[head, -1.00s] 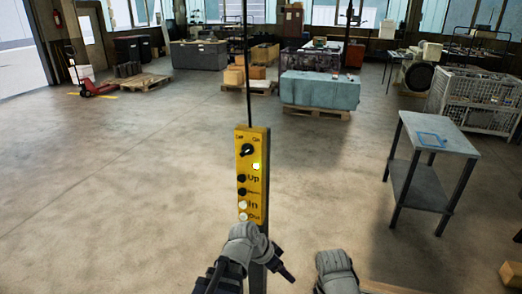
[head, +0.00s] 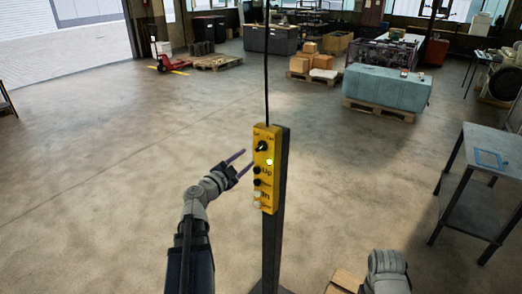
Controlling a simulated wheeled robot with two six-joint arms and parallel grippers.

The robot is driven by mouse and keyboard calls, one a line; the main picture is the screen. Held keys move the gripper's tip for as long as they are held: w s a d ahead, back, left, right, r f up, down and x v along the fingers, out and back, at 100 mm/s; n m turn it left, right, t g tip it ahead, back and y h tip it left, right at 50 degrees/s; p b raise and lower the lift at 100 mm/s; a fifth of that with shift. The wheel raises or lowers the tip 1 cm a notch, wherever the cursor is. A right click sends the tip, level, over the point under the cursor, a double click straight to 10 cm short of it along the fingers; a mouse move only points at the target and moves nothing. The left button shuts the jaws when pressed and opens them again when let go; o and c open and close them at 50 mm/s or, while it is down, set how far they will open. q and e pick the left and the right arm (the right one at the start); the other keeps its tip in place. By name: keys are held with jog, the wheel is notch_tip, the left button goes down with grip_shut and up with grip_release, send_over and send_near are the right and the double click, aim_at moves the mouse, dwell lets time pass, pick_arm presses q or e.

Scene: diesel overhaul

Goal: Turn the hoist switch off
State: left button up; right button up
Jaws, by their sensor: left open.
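The yellow hoist control box (head: 267,185) hangs on a dark post near the middle of the head view. Its black rotary switch (head: 262,146) is near the top, between the Off and On labels; its pointer seems to lean toward On. A small light (head: 269,161) below it is lit. Buttons run down the box, with "Up" and "In" labels readable. My left gripper (head: 246,158) is open and empty, just left of the box at about the height of the light, apart from the switch in the picture. My right arm shows at the bottom right; its fingers are not visible.
The dark post (head: 272,245) stands under the box, and a cable (head: 266,70) rises above it. A grey table (head: 485,160) stands at the right. Boxes on a pallet (head: 310,65) and a blue-covered block (head: 388,88) are far behind. The floor at left is clear.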

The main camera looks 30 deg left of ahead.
aim_at(260, 148)
pick_arm(q)
jog(key=w, duration=0.7)
jog(key=shift+w+d, duration=0.3)
jog(key=shift+d, duration=0.1)
grip_shut()
